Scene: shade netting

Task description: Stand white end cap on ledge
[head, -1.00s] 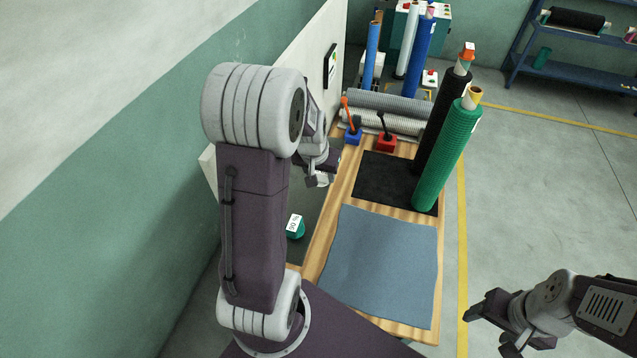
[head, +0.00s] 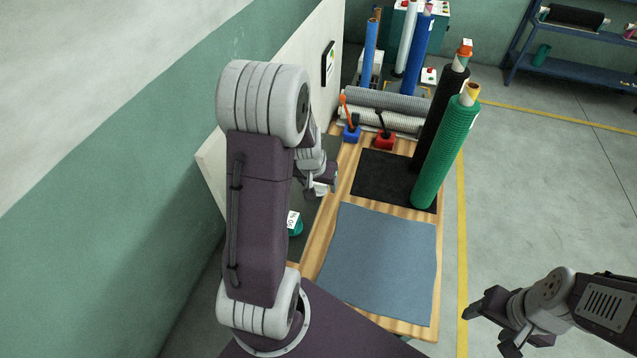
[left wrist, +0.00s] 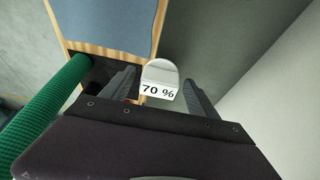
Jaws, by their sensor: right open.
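The white end cap (left wrist: 161,74) with a "70 %" label shows between the two fingers of my left gripper (left wrist: 160,84) in the left wrist view. My right gripper (head: 490,318) is open and empty over the floor at lower right. I cannot tell which surface is the ledge.
A teal cap with a white label (head: 294,224) sits left of the table, partly hidden by my arm. The table holds a blue-grey sheet (head: 380,262), a black mat (head: 385,175), an upright green roll (head: 445,150) and a black roll (head: 437,115). A white panel (head: 310,55) stands behind.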

